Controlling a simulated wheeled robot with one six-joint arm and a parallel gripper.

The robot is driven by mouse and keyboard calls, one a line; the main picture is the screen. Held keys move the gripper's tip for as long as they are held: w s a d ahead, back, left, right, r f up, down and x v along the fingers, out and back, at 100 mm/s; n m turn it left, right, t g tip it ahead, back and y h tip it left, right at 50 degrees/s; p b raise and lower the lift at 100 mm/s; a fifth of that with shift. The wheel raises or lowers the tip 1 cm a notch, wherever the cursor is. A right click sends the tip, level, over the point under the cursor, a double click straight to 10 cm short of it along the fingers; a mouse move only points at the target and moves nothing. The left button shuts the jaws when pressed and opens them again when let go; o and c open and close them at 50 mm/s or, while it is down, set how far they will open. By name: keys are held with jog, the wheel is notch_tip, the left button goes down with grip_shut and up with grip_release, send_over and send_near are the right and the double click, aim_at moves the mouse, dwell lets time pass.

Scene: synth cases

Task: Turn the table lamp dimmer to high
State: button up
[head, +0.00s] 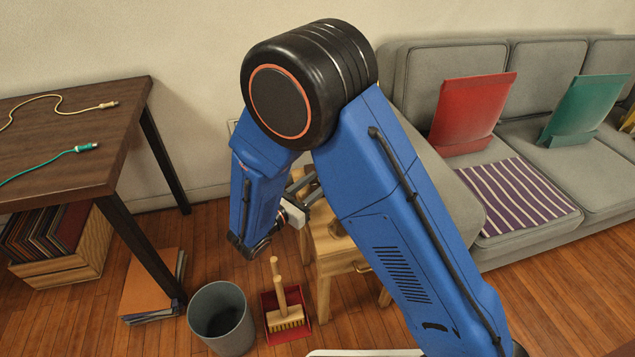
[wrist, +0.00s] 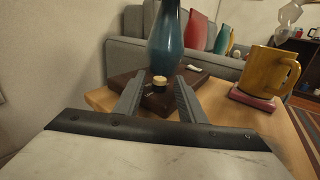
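In the wrist view a small round knob with a cream top and dark base (wrist: 159,83) stands on a dark brown flat box (wrist: 128,80), seemingly the dimmer. A teal vase-shaped body (wrist: 166,42), probably the lamp's base, rises just behind it; its top is out of frame. My gripper (wrist: 158,77) is open, one finger on each side of the knob, with gaps visible. I cannot tell how far beyond the tips the knob is. In the head view my gripper (head: 303,188) is partly hidden by my blue arm, over a small wooden side table (head: 335,262).
A grey sofa (head: 555,160) with cushions stands at right. A dark desk (head: 60,140) with cables is at left. A bin (head: 221,318) and a red dustpan (head: 270,305) with brush occupy the floor.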

jog(key=shift+w+d, duration=0.35)
jog(key=shift+w, duration=0.05)
grip_shut()
jog(key=shift+a, duration=0.1)
jog(key=m+g+h, duration=0.1)
jog(key=g, duration=0.1)
jog(key=m+g+h, duration=0.1)
jog(key=m+h, duration=0.1)
jog(key=m+g+h, duration=0.1)
jog(key=g, duration=0.1)
jog(key=shift+w+a+m+g, duration=0.2)
jog(key=shift+w+m+g, duration=0.1)
grip_release()
